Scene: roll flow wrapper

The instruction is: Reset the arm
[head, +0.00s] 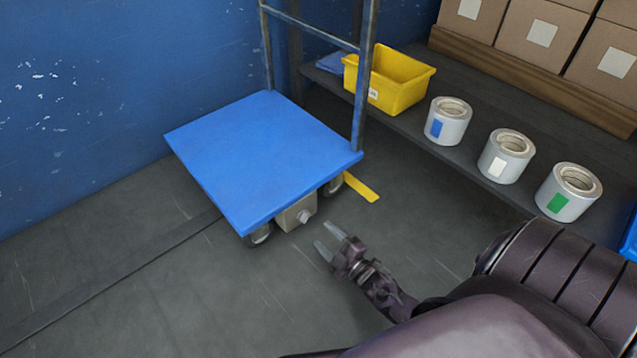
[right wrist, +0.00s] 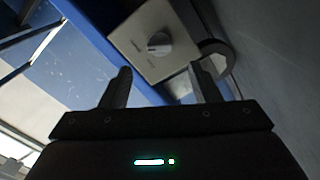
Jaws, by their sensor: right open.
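My right gripper (head: 328,240) is open and empty, above the floor just in front of the blue cart (head: 262,150). Its fingers also show in the right wrist view (right wrist: 162,88), apart, with a beige box (right wrist: 150,42) beyond them. The box carries a round knob (right wrist: 158,44) and sits under the cart's front corner, where it also shows in the head view (head: 294,215). The fingers look apart from the knob. My left gripper is in neither view.
A yellow bin (head: 405,88) and several white rolls, one with a blue label (head: 447,122), stand on a dark shelf (head: 470,160) at the right. Cardboard boxes (head: 540,40) stand behind. A yellow bar (head: 360,187) sticks out by a cart wheel. The floor (head: 130,290) at left front is clear.

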